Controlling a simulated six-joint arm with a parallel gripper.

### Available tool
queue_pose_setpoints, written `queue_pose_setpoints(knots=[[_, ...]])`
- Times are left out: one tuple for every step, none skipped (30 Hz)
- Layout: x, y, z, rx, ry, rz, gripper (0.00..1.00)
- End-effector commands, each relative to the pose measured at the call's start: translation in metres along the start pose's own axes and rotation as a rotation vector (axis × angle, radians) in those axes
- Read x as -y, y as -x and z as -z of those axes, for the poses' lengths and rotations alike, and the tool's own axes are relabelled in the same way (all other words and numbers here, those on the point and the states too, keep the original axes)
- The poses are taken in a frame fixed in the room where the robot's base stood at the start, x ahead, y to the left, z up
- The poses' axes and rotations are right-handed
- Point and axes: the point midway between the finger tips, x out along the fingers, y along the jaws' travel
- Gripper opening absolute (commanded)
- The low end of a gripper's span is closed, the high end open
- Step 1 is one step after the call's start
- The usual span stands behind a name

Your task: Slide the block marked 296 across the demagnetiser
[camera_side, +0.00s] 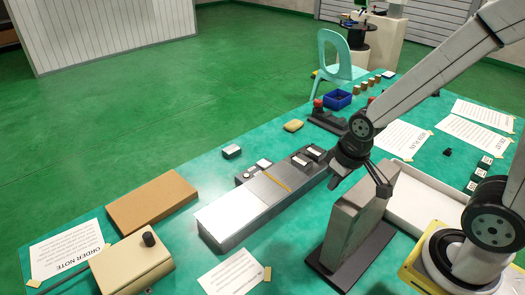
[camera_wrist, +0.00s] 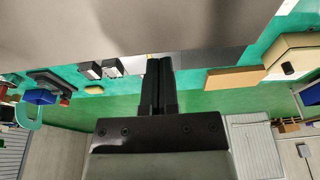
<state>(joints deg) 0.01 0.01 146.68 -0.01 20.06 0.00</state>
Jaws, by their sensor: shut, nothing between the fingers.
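A long low grey metal unit (camera_side: 232,215) with a yellow line across it lies mid-table; it looks like the demagnetiser. Two small dark blocks with pale tops, one left (camera_side: 301,161) and one right (camera_side: 316,152), sit at its far end. Both show in the wrist view, one at left (camera_wrist: 90,71) and one at right (camera_wrist: 112,67). A separate small block (camera_side: 231,151) lies on the table behind the unit. No number is legible, so I cannot tell which is 296. My gripper (camera_wrist: 158,62) is shut and empty, close to the upright grey slab (camera_side: 352,222), away from the blocks.
The slab stands on a dark base beside a white tray (camera_side: 428,207). A brown board (camera_side: 152,202) and a beige box (camera_side: 132,266) lie left. A yellow piece (camera_side: 293,125), a blue bin (camera_side: 338,99) and a dark fixture with a red knob (camera_side: 318,104) stand farther back.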

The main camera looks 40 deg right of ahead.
Motion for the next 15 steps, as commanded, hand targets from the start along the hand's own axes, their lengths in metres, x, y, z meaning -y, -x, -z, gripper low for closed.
queue_pose_setpoints(knots=[[0.000, 0.000, 0.000, 0.000, 0.000, 0.000, 0.00], [0.000, 0.000, 0.000, 0.000, 0.000, 0.000, 0.00], [0.000, 0.000, 0.000, 0.000, 0.000, 0.000, 0.00], [0.000, 0.000, 0.000, 0.000, 0.000, 0.000, 0.00], [0.000, 0.000, 0.000, 0.000, 0.000, 0.000, 0.00], [0.000, 0.000, 0.001, 0.000, -0.002, 0.000, 0.00], [0.000, 0.000, 0.001, 0.000, -0.005, 0.000, 0.00], [-0.001, 0.000, 0.002, 0.001, -0.010, -0.001, 0.00], [-0.001, -0.001, 0.004, 0.002, -0.019, -0.001, 0.00], [-0.002, -0.001, 0.006, 0.003, -0.028, -0.002, 0.00], [-0.003, -0.001, 0.009, 0.005, -0.039, -0.002, 0.00], [-0.005, -0.002, 0.013, 0.008, -0.060, -0.004, 0.00], [-0.006, -0.003, 0.017, 0.011, -0.077, -0.005, 0.00], [-0.008, -0.003, 0.021, 0.014, -0.098, -0.006, 0.00], [-0.011, -0.005, 0.027, 0.020, -0.130, -0.008, 0.00]])
